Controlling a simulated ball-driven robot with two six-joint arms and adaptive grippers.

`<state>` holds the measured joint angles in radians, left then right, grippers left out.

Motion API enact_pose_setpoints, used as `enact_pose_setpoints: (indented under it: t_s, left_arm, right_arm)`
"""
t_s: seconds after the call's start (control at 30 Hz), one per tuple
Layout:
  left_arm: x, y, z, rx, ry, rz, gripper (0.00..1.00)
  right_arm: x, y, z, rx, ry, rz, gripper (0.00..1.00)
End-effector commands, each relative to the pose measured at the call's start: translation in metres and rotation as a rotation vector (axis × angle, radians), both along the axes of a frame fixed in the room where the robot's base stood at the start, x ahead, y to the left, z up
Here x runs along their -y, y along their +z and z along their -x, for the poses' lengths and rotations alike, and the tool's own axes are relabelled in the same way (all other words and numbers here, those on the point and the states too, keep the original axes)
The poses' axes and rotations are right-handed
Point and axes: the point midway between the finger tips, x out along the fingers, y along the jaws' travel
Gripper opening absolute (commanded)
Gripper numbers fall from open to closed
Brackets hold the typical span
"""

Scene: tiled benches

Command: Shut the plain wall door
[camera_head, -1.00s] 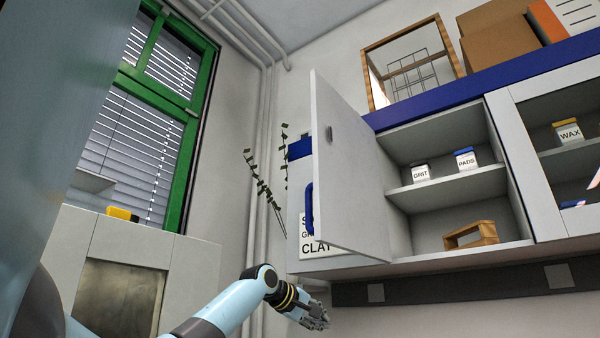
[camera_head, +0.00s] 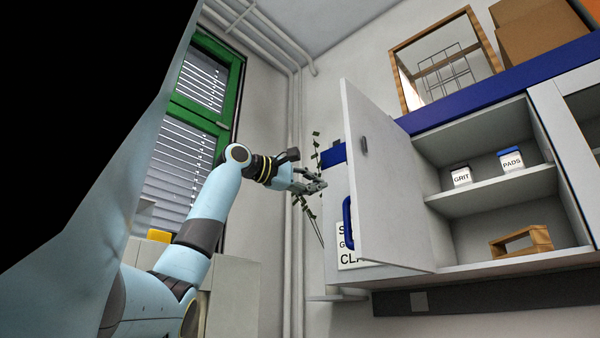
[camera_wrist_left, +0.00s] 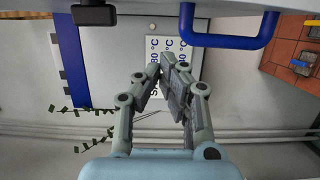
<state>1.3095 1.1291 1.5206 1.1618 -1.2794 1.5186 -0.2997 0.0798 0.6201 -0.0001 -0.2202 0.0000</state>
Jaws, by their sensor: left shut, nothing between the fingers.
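The plain wall door (camera_head: 385,185) is a pale panel standing wide open, at the left end of the wall cabinet (camera_head: 480,205). Its blue handle (camera_head: 348,222) is on the outer face, near the lower free edge. My left gripper (camera_head: 322,185) is shut and empty, left of the door and a little above the handle's height in the head view. In the left wrist view the blue handle (camera_wrist_left: 230,42) crosses the top, beyond the shut fingertips (camera_wrist_left: 168,62) and apart from them. My right gripper is not in view.
The open cabinet holds a GRIT box (camera_head: 461,176), a PADS box (camera_head: 511,160) and a wooden piece (camera_head: 521,242). A wooden frame (camera_head: 446,60) and cardboard boxes (camera_head: 543,32) stand on top. Pipes (camera_head: 293,240) and a plant (camera_head: 309,215) are behind the gripper.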

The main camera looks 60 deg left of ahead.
Motion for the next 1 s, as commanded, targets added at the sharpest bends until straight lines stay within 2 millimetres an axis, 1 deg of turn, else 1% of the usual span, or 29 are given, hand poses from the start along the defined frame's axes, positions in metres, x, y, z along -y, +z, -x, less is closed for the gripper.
enact_pose_setpoints:
  t_s: [0.03, 0.1, 0.13, 0.23, 0.4, 0.5, 1.0]
  left_arm:
    - [0.001, 0.004, -0.012, 0.000, -0.005, 0.004, 0.00]
    - [0.002, 0.004, -0.026, -0.001, -0.004, 0.003, 0.00]
    - [0.003, 0.003, -0.029, 0.000, -0.003, 0.001, 0.00]
    - [0.021, 0.001, -0.031, 0.000, -0.002, -0.005, 0.00]
    - [0.035, 0.000, -0.034, -0.001, 0.000, -0.002, 0.00]
    - [0.039, 0.000, -0.035, 0.000, 0.001, -0.002, 0.00]
    - [0.041, 0.000, -0.034, 0.000, 0.019, -0.001, 0.00]
  right_arm:
    - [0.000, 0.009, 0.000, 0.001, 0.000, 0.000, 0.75]
    - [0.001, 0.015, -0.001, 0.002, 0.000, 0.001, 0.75]
    - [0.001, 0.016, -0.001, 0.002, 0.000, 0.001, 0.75]
    - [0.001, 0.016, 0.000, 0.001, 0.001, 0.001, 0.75]
    - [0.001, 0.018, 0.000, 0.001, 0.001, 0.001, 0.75]
    - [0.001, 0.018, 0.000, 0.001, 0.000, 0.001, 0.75]
    - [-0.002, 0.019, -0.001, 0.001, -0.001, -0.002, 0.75]
